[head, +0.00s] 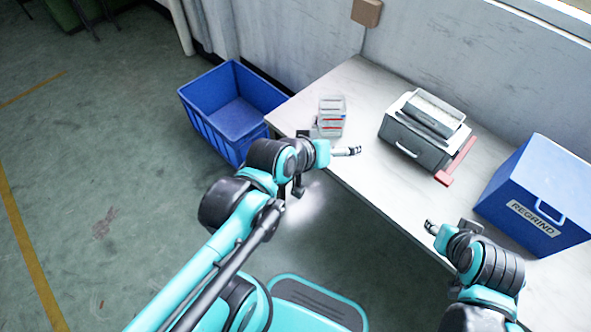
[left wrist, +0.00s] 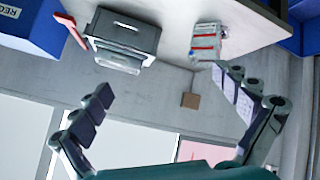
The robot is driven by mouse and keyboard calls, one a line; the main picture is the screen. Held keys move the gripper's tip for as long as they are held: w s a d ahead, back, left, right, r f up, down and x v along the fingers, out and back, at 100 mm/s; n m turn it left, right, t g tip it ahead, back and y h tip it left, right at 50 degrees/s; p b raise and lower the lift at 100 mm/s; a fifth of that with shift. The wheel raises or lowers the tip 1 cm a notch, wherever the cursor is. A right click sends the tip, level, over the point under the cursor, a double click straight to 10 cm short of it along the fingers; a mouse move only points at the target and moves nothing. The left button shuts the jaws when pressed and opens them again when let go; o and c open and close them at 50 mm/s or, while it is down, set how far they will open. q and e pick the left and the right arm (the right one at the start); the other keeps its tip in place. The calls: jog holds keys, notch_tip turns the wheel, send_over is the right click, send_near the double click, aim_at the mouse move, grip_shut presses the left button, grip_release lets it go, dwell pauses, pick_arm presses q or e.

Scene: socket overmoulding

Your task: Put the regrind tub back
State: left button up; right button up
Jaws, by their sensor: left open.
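The blue regrind tub (head: 508,190) stands on the right part of the table, with a white REGRIND label and a handle on its front. Part of it also shows at the upper left of the left wrist view (left wrist: 38,28). My left gripper (head: 356,151) is over the table's front edge, well left of the tub. Its fingers are spread with nothing between them in the left wrist view (left wrist: 163,82). My right gripper (head: 430,227) is left of the tub, near the table's front edge; its fingers are too small to read.
A grey machine (head: 415,140) with a red lever (head: 455,163) stands mid-table, left of the tub. A clear rack (head: 331,117) with red strips is near the left end. An open blue bin (head: 215,125) stands on the floor beside the table (head: 355,85).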

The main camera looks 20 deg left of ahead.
pick_arm(q)
jog(key=s+a+f+m+g+y, duration=0.2)
jog(key=s+a+f, duration=0.2)
jog(key=s+a, duration=0.2)
jog(key=shift+s+m+g+y, duration=0.4)
jog(key=shift+s, duration=0.35)
pick_arm(e)
jog(key=shift+c, duration=0.3)
dwell(0.3)
